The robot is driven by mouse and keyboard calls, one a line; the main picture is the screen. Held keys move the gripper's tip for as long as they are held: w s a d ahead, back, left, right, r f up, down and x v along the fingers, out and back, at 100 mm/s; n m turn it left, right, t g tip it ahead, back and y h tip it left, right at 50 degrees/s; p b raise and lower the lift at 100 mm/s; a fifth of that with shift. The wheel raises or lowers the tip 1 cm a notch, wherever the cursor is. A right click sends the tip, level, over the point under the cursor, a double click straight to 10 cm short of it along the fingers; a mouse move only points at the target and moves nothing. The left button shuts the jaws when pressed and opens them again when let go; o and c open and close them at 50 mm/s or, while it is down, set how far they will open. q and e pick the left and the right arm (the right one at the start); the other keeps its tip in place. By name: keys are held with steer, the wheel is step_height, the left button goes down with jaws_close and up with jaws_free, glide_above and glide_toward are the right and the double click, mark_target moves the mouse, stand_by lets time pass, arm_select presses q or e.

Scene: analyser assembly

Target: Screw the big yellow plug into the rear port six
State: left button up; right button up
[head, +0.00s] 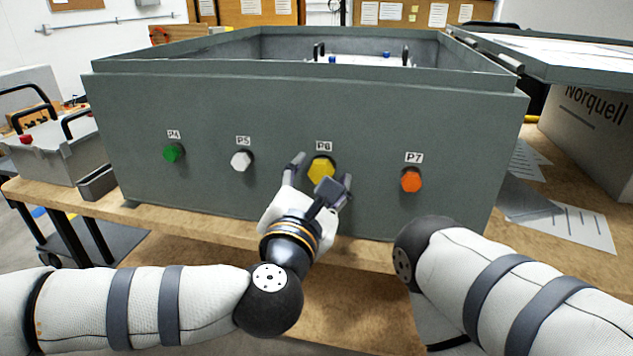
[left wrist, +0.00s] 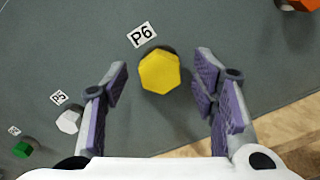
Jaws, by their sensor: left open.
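The big yellow plug (head: 321,168) sits in the port labelled P6 (head: 324,146) on the front of the grey-green housing (head: 300,110). It also shows in the left wrist view (left wrist: 160,72), as a six-sided head close to the panel. How deep it sits cannot be told. My left gripper (head: 318,176) is open in front of it. In the left wrist view the two purple-padded fingers (left wrist: 162,92) stand apart on either side of the plug, with clear gaps and no contact. My right arm comes in at the lower right, but its gripper is not visible.
A green plug (head: 173,153) at P4, a white plug (head: 241,161) at P5 and an orange plug (head: 411,180) at P7 flank the yellow one. The housing stands on a wooden bench (head: 220,226). Papers (head: 575,225) lie at the right.

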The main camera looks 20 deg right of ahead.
arm_select(q)
jaws_close()
steer(key=m+p, duration=0.1)
steer(key=m, duration=0.1)
steer(key=m+p, duration=0.1)
steer(key=m, duration=0.2)
steer(key=shift+r+m, duration=0.3)
steer(key=shift+r, duration=0.1)
steer(key=m+p, duration=0.1)
steer(key=m, duration=0.1)
steer(key=shift+m, duration=0.4)
steer(key=m+p, duration=0.1)
steer(key=m, duration=0.2)
steer(key=m+p, duration=0.2)
steer(key=m, duration=0.4)
steer(key=shift+m, duration=0.3)
steer(key=m, duration=0.4)
steer(key=shift+w+f, duration=0.1)
steer(key=shift+f, duration=0.3)
steer(key=m, duration=0.2)
steer(key=shift+m, duration=1.5)
arm_select(e)
steer(key=w+r+t, duration=0.2)
steer(key=w+r, duration=0.5)
steer(key=shift+t, duration=0.4)
arm_select(q)
steer(key=shift+f, duration=0.1)
